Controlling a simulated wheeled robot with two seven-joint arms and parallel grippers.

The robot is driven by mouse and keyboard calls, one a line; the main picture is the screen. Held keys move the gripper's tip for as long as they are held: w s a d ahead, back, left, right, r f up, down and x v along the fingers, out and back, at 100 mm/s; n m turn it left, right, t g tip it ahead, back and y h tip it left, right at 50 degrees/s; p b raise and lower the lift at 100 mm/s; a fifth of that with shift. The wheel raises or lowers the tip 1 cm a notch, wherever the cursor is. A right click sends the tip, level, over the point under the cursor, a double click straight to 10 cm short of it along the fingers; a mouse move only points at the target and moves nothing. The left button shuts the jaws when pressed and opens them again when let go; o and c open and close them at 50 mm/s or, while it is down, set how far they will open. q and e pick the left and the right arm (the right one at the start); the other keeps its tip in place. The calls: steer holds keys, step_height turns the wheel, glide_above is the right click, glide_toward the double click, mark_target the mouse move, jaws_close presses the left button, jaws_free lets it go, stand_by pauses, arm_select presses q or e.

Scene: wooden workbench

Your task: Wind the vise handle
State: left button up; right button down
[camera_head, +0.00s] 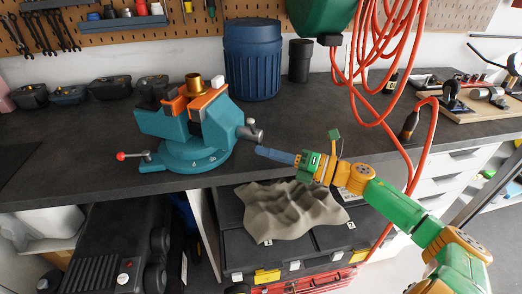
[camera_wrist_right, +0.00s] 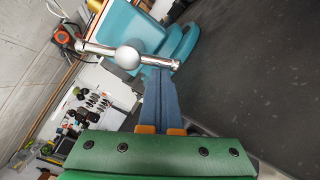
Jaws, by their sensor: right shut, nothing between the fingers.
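The teal vise (camera_head: 190,125) stands on the dark bench top near its front edge. Its silver handle (camera_head: 250,132) sticks out at the vise's right end. In the right wrist view the handle (camera_wrist_right: 105,50) is a metal bar with a round hub (camera_wrist_right: 127,57) in its middle. My right gripper (camera_head: 260,150) is shut and empty, its blue fingers pointing left just below the handle. In the wrist view the fingertips (camera_wrist_right: 158,68) overlap one end of the bar; I cannot tell whether they touch it. My left gripper is not in view.
A blue barrel (camera_head: 252,60) and a dark cup (camera_head: 300,60) stand behind the vise. Orange hose (camera_head: 363,80) hangs to the right, near my right arm. A grey cloth (camera_head: 285,212) lies below the bench edge. A red-knobbed lever (camera_head: 121,156) juts from the vise's left.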

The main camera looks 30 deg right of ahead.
steer(key=shift+w+d+b, duration=0.25)
steer(key=shift+d+b, duration=0.05)
steer(key=shift+w+d+r, duration=0.25)
steer(key=shift+d+r, duration=0.05)
stand_by(0.4)
stand_by(0.4)
